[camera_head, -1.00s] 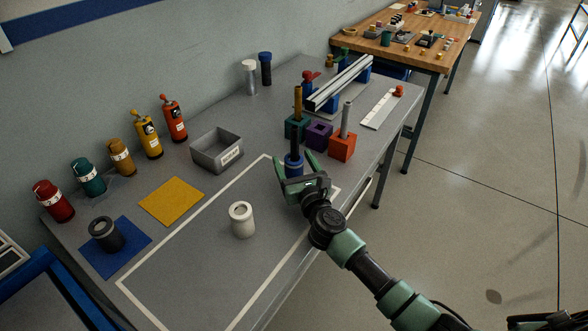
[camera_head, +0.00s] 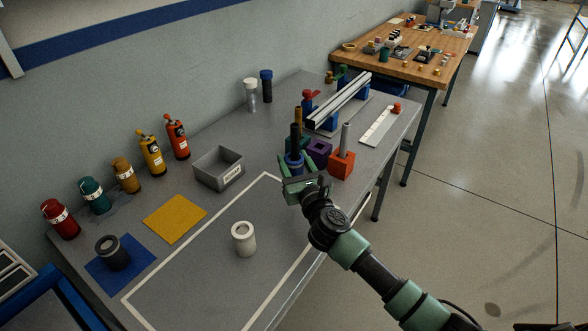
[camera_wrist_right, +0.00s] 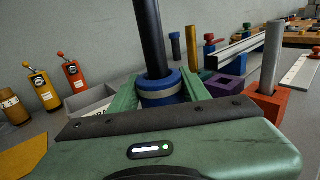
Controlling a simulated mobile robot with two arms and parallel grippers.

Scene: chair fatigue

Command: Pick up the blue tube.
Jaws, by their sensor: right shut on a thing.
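The blue tube (camera_head: 293,163) is a short round blue piece with a dark rod (camera_head: 295,138) standing up out of it. In the right wrist view the blue tube (camera_wrist_right: 160,88) has a grey band, and the rod (camera_wrist_right: 150,38) runs out of the top of the frame. My right gripper (camera_head: 297,167) is shut on the blue tube, with one green finger on each side of it. The tube's lower part is hidden behind the gripper body, so I cannot tell whether it touches the table. My left gripper is not in view.
Purple (camera_head: 319,152) and orange (camera_head: 341,164) blocks stand close to the right of the tube; the orange one holds a grey rod. A grey bin (camera_head: 217,174) is to the left. A white cup (camera_head: 244,239) stands inside a white outline on the table.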

